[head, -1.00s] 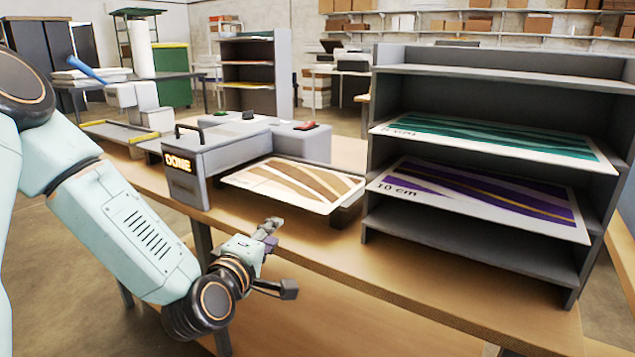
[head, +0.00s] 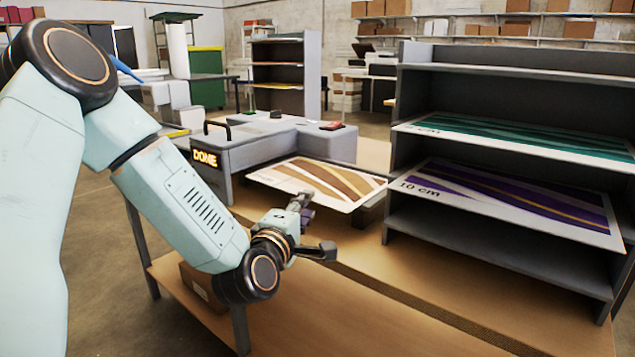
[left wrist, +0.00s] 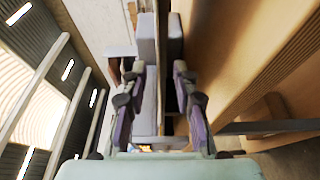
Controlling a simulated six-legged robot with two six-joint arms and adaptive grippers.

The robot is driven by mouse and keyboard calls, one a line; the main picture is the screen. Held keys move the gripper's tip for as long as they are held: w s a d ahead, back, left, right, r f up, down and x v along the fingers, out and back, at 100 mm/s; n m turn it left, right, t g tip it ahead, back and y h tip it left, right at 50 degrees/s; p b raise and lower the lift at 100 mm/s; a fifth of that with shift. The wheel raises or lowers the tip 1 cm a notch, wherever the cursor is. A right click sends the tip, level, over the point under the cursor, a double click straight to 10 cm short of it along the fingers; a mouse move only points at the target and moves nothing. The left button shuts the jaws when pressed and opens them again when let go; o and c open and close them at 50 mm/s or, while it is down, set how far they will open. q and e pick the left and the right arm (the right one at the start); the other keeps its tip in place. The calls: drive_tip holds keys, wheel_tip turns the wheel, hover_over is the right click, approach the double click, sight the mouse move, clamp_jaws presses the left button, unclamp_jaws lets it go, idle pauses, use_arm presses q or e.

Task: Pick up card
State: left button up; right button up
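A card with brown and cream wavy stripes (head: 335,180) lies flat at the output end of the grey laminator (head: 262,143), whose lit display seems to read "DONE". The card's front edge sticks out toward me. My left gripper (head: 313,226) is just in front of that edge, its two fingers apart and nothing between them. The upper finger overlaps the card's front edge in the head view; I cannot tell whether it touches. The right gripper is out of view.
A grey shelf rack (head: 520,63) stands close on the right, holding a teal-striped card (head: 530,135) and a purple-striped card (head: 510,196) marked "10 cm". The wooden table edge (head: 400,285) runs below my gripper. A cardboard box (head: 203,288) sits on the lower shelf.

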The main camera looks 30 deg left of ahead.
sight(317, 199)
use_arm(q)
drive_tip(key=w, duration=0.3)
drive_tip(key=shift+w+d+r+b, duration=0.15)
drive_tip(key=shift+w+d+b, duration=0.25)
drive_tip(key=shift+w+a, duration=0.2)
drive_tip(key=shift+a, duration=0.25)
drive_tip(key=shift+d, duration=0.3)
drive_tip(key=c, duration=0.3)
drive_tip(key=shift+a, duration=0.2)
clamp_jaws()
drive_tip(key=shift+d, duration=0.1)
